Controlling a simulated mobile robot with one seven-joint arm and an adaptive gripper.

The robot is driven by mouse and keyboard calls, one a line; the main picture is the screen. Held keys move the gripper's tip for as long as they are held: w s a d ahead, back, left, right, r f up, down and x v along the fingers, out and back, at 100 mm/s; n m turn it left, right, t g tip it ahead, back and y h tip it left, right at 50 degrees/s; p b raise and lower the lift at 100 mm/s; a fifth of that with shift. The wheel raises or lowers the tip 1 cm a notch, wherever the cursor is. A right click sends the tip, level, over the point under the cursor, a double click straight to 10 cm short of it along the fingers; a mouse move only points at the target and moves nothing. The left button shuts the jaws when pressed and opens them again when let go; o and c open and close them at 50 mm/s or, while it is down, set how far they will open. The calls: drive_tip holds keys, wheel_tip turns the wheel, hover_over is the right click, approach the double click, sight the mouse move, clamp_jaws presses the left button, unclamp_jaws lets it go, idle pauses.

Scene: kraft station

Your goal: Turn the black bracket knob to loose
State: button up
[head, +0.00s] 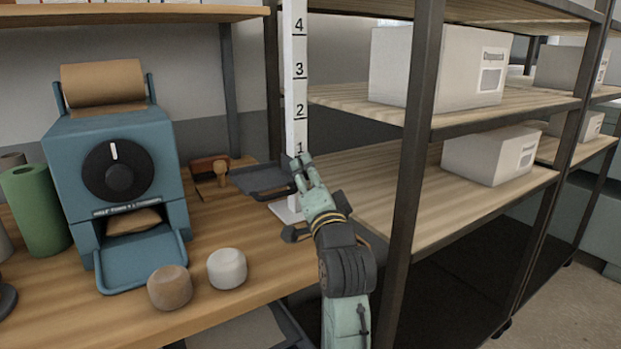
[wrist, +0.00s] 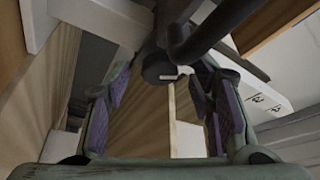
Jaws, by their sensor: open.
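In the wrist view the black bracket knob (wrist: 160,71) shows as a dark round end with a short pale mark, which looks roughly crosswise in that picture. My gripper (wrist: 163,85) is open, with its purple-padded fingers on either side of the knob; I cannot tell whether either pad touches it. In the head view my gripper (head: 303,164) is at the white numbered post (head: 294,75), near the number 1. A dark flat bracket (head: 262,180) reaches left from the post. The knob itself is not clearly visible there, probably behind my gripper.
A blue dispenser (head: 170,172) with a dial stands left on the wooden bench (head: 215,300). A dark shelf upright (head: 412,140) rises close on the right of my arm.

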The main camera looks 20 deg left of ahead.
drive_tip(key=v, duration=0.7)
drive_tip(key=shift+s+d, duration=0.15)
drive_tip(key=shift+s, duration=0.1)
